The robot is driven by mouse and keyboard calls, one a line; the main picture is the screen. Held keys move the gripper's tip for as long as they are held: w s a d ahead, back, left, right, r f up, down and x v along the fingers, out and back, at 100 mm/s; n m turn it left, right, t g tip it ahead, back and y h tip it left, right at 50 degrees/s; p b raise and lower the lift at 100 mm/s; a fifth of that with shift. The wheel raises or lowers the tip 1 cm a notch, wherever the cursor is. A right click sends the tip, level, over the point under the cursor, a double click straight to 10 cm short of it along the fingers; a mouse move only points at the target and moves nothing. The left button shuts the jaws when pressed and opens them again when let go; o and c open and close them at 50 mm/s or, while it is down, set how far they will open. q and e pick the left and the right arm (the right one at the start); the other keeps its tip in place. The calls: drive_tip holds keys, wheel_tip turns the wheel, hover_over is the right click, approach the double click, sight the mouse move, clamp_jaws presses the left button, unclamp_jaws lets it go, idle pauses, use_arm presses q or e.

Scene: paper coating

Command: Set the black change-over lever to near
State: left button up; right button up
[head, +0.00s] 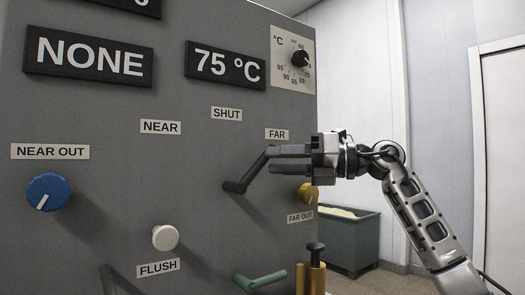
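The black change-over lever (246,176) is on the grey panel. Its hub is at the lower left and its arm slants up to the right, towards the FAR label (276,133). The NEAR label (161,127) is up and left of the hub, and the SHUT label (227,113) is between them. My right gripper (272,160) comes in from the right with its fingers pointing left, at the lever's upper end. A gap shows between the fingers. The upper fingertip overlaps the lever's end, so contact cannot be told. My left gripper is out of view.
A blue knob (48,192), a white knob (165,238) and a yellow knob (308,193) stick out of the panel. A green lever (260,281) and a brass post with a black top (316,254) are below. A green bin (347,239) stands behind on the right.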

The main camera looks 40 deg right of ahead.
sight(267, 161)
use_arm(q)
drive_tip(key=shift+s+a+f+g+p, duration=0.15)
drive_tip(key=shift+a+f+g+p, duration=0.05)
drive_tip(key=shift+f+g+p, duration=0.15)
use_arm(e)
drive_tip(key=shift+x, duration=2)
